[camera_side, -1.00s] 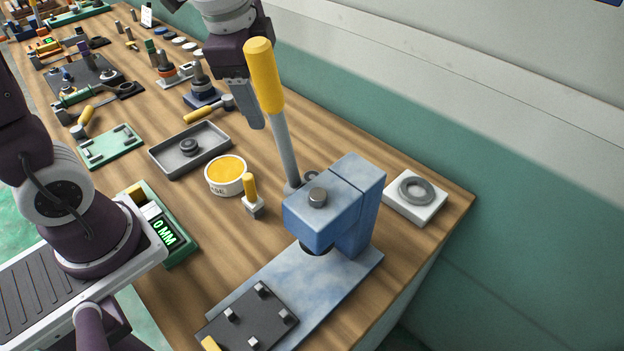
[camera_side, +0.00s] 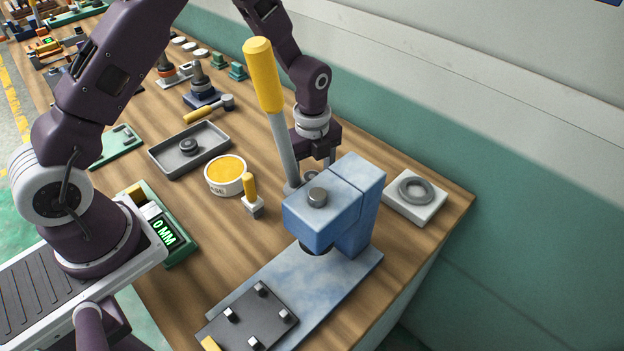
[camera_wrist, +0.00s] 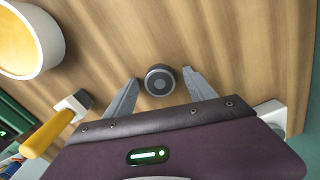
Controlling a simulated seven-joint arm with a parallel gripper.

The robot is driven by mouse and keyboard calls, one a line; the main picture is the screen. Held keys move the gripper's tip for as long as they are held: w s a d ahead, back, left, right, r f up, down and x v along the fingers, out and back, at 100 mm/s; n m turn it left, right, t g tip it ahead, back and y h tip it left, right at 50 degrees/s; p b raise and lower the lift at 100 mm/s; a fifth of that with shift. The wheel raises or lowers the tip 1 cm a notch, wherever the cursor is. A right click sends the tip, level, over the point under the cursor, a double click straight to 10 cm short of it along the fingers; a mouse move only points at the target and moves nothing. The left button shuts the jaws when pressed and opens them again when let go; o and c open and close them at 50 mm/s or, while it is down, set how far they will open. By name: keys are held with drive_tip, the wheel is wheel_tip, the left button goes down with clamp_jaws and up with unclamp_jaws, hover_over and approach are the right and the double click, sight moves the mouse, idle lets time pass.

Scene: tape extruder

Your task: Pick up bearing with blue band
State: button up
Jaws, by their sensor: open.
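A small dark grey round bearing (camera_wrist: 160,80) stands on the wooden table in the wrist view. Only its top edge (camera_side: 312,176) shows in the side view, behind the blue press. I cannot make out a blue band on it. My gripper (camera_wrist: 160,76) is open, its two fingers on either side of the bearing as seen from the wrist, with gaps on both sides. In the side view my gripper (camera_side: 318,160) points down behind the press lever, its fingertips partly hidden. Another dark bearing (camera_side: 189,145) lies in a grey tray (camera_side: 163,162).
The blue press (camera_side: 340,208) and its yellow-handled lever (camera_side: 272,100) stand close in front of my gripper. A grease tub (camera_side: 225,176) and a yellow-handled tool (camera_side: 251,195) are left. A white block (camera_side: 430,209) with a grey ring (camera_side: 416,190) is right.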

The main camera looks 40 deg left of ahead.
sight(315, 174)
clamp_jaws()
drive_tip(key=shift+r, duration=0.1)
wheel_tip(315, 174, up, 10)
drive_tip(key=w+d+n, duration=0.2)
drive_tip(key=w+d, duration=0.2)
drive_tip(key=w, duration=0.8)
drive_tip(key=d+r+m, duration=0.1)
drive_tip(key=d+m, duration=0.1)
drive_tip(key=d, duration=1.3)
drive_tip(key=shift+r, duration=0.1)
